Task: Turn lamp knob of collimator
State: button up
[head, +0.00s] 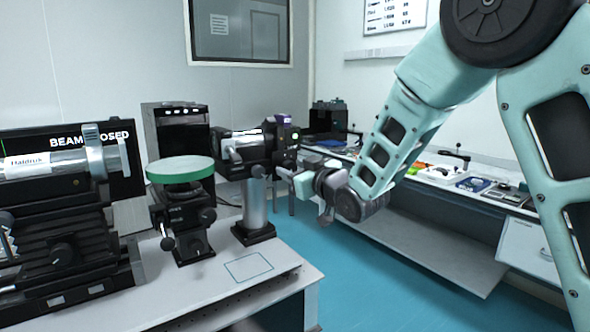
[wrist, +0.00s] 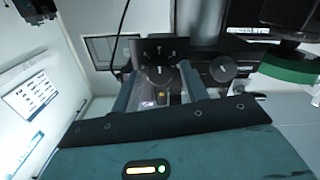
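The collimator (head: 244,145) is a silver and black barrel with a dark lamp housing at its right end, carried on a silver post. In the wrist view, a dark panel carries a round black knob (wrist: 158,74) with pale marks around it, which looks like the lamp knob. My gripper (wrist: 159,78) is open, with one finger on each side of this knob and gaps showing between. I cannot tell how far the fingertips are from the panel. In the head view, my gripper (head: 289,180) is just right of the housing, and the knob is hidden.
A green-topped round stage (head: 180,169) stands left of the collimator on the near table (head: 225,293). A larger instrument (head: 60,220) is at far left. A second round black knob (wrist: 223,68) lies right of the fingers. A side bench (head: 420,240) holds small items.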

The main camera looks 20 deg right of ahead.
jog(key=c, duration=0.7)
jog(key=shift+c, duration=0.2)
jog(key=shift+f+n+b, duration=0.1)
jog(key=shift+n+b, duration=0.2)
jog(key=shift+b, duration=0.1)
jog(key=n+b, duration=0.3)
jog(key=b, duration=0.1)
jog(key=shift+f, duration=0.15)
jog(key=n+b, duration=0.3)
jog(key=shift+n+b, duration=1.1)
jog(key=shift+b, duration=0.05)
jog(key=shift+r, duration=0.2)
jog(key=o, duration=1)
